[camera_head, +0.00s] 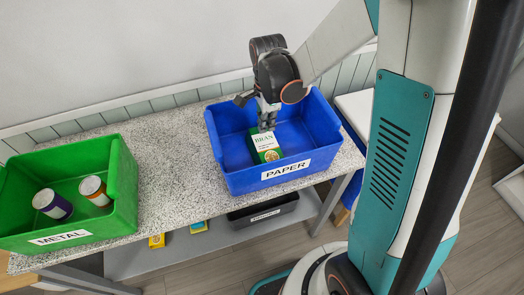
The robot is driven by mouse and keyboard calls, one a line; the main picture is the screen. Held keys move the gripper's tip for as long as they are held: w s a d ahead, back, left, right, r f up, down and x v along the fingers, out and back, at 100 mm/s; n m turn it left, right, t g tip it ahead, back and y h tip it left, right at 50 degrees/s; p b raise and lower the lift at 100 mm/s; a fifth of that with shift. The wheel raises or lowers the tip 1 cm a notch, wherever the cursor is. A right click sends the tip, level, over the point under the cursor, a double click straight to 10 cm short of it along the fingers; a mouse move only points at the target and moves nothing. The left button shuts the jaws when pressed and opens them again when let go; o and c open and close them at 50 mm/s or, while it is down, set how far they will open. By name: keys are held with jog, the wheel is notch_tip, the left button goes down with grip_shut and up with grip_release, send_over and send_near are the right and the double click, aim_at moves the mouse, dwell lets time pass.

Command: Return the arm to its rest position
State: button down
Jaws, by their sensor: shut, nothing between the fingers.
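My gripper (267,122) hangs fingers-down over the blue bin labelled PAPER (235,180). It is shut, with nothing held between the fingers. A green and white box marked BRAN (266,148) is inside the blue bin, just below my fingertips; I cannot tell whether the fingertips touch it. My arm reaches in from the upper right.
A green bin labelled METAL (122,200) holds two cans, one purple (52,204) and one orange and white (95,191). Both bins stand on a speckled counter (170,150). Below are a dark bin (262,215) and small yellow items (157,241). A wall is behind.

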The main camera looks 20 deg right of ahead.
jog(key=shift+r+p, duration=0.3)
jog(key=shift+r, duration=0.45)
jog(key=s+r+n+t+b, duration=0.3)
jog(key=s+n+b, duration=0.2)
jog(key=s+n, duration=0.2)
jog(key=s+r+n+t+b, duration=0.3)
jog(key=s+n, duration=0.5)
jog(key=n, duration=0.3)
jog(key=shift+r+t+b, duration=0.25)
jog(key=shift+t+b, duration=0.35)
jog(key=shift+b, duration=0.65)
jog(key=shift+a, duration=0.15)
